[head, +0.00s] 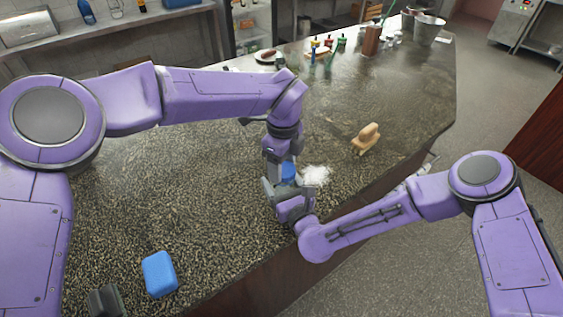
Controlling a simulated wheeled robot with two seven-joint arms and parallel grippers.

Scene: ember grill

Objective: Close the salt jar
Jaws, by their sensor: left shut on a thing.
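A small blue piece (288,171), which looks like the lid of the salt jar, shows between my two grippers over the counter. My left gripper (279,165) reaches down from above and is shut on it. My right gripper (273,187) is close below, around the same spot. Its fingertips are largely covered, and I cannot tell whether it is open or shut. The jar body is hidden by the grippers, so I cannot tell how the lid sits on it. White salt (316,176) lies spilled on the counter just right of the grippers.
The dark speckled counter (200,220) has free room to the left. A blue block (160,274) lies at front left. Bottles (327,55), a plate (268,56) and a metal pot (428,30) stand at the far end.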

